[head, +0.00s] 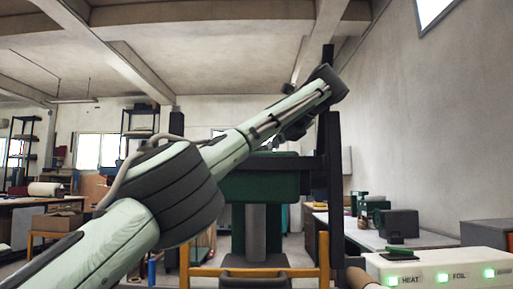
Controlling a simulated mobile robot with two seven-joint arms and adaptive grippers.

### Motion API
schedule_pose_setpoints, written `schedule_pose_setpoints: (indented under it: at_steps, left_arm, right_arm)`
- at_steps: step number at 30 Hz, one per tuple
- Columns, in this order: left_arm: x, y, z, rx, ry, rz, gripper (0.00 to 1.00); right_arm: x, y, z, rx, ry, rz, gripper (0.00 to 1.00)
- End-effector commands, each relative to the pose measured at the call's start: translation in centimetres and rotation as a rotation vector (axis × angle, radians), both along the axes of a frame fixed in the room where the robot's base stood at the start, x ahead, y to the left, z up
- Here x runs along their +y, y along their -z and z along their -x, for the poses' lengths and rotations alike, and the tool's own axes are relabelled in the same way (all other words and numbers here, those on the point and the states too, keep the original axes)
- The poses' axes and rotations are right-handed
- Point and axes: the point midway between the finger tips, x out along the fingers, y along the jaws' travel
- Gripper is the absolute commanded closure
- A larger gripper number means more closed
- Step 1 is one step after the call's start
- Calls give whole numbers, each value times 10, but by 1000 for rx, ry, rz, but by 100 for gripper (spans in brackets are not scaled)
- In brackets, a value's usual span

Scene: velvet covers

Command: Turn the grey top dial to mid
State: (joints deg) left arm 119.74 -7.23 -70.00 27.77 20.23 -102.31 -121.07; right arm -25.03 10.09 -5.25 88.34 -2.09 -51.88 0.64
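I cannot make out a grey dial in the head view. A white control box (425,265) with the labels HEAT and FOIL and several lit green squares stands at the lower right. My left arm crosses the view from the lower left to the upper middle. A dark shape (293,130) below its far end may be my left gripper, but its fingers cannot be made out. My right gripper is not in view.
A green machine (262,188) on a grey column, with a tall black post (336,190) beside it, stands behind my arm. A yellow frame (203,271) is low in front. A bench (385,236) runs along the right wall. Shelves and a table (28,202) are at the left.

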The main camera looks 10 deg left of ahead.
Motion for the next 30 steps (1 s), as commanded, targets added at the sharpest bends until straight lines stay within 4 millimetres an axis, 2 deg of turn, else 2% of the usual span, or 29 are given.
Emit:
schedule_pose_setpoints:
  at_steps: [26,27,30]
  left_arm:
    - [-1,1,0,2,-54,1,79]
    - [-1,1,0,2,-54,2,47]
    - [-1,1,0,2,-54,1,34]
  right_arm:
    - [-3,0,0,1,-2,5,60]
    - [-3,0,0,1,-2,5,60]
    - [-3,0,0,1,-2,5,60]
